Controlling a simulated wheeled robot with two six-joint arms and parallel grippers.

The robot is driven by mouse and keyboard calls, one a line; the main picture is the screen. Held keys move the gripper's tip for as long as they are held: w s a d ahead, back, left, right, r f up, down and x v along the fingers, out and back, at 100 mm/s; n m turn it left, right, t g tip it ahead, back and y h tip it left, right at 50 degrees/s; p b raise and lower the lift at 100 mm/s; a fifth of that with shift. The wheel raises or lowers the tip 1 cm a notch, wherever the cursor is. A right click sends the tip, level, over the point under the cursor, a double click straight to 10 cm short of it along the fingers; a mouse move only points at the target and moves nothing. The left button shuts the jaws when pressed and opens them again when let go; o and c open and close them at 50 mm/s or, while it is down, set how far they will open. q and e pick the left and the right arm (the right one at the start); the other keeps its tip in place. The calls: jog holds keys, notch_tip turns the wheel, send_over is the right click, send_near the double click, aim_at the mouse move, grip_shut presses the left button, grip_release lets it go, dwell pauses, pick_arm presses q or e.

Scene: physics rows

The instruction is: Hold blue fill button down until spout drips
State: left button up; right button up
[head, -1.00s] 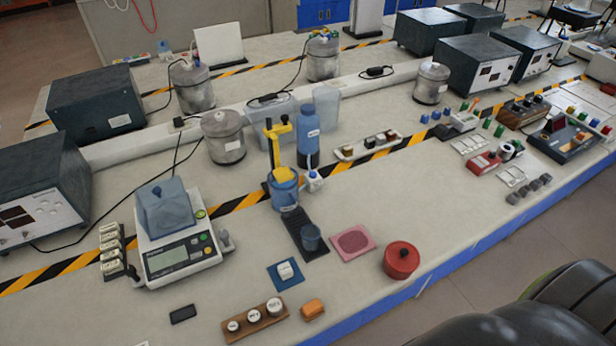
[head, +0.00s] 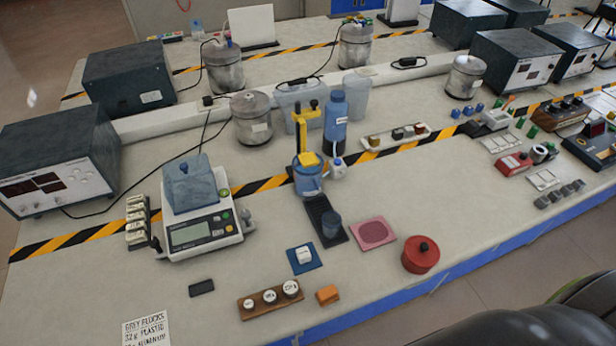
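A dispenser stands at the middle of the bench, with a blue jar (head: 308,181) below and a yellow upright with an arm (head: 304,130) above. A blue bottle (head: 336,118) stands just behind it to the right. A small white part with a blue top (head: 338,168) sits at the jar's right side; I cannot tell whether it is the fill button. The spout is too small to make out, and no drip is visible. Neither gripper is in view.
A scale (head: 200,232) with a blue-grey block (head: 190,185) stands left. A blue pad (head: 303,268), pink mat (head: 373,233), red pot (head: 421,254) and wooden weight holder (head: 262,306) lie in front. A dark rounded shape fills the bottom right corner.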

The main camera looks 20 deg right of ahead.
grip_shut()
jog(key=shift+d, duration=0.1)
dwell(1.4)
